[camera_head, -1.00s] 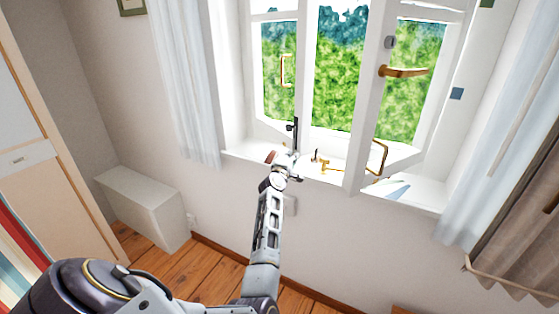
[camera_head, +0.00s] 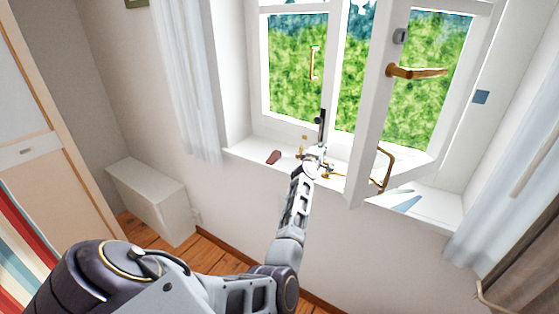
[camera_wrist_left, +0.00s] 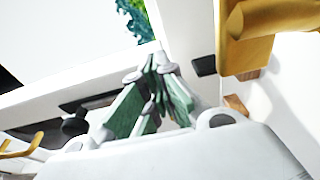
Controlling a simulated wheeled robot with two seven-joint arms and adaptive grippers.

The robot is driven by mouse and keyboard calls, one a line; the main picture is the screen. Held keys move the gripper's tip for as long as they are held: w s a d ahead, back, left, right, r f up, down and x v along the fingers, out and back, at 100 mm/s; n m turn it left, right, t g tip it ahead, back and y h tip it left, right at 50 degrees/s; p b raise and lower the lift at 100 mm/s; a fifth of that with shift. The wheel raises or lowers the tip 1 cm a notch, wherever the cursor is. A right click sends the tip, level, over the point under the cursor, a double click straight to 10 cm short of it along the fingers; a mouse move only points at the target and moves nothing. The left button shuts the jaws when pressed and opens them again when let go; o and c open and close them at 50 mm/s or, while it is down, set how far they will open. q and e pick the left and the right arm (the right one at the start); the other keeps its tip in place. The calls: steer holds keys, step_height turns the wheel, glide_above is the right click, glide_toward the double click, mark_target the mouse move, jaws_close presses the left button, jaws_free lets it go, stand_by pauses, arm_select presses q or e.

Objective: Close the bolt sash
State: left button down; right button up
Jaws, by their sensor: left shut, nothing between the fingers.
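The bolt sash (camera_head: 298,127) is the left white window leaf, with a small upright brass pull (camera_head: 314,63) and a dark bolt (camera_head: 321,127) low on its right edge. It stands partly swung into the room, with a gap between it and the right sash. My left gripper (camera_head: 314,158) is shut and empty just below the dark bolt, above the sill; I cannot tell whether it touches the sash. In the left wrist view its fingertips (camera_wrist_left: 156,62) meet near white frame parts. My right gripper is not in view.
The right sash (camera_head: 368,120) stands open with a brass lever handle (camera_head: 418,72) and a brass stay (camera_head: 384,168). A reddish object (camera_head: 273,157) lies on the white sill (camera_head: 250,152). Curtains (camera_head: 187,80) hang beside the window. A white box (camera_head: 150,199) stands at lower left.

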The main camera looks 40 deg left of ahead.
arm_select(q)
steer(key=shift+w, duration=0.4)
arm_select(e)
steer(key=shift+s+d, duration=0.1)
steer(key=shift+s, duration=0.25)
arm_select(q)
steer(key=shift+s, duration=0.1)
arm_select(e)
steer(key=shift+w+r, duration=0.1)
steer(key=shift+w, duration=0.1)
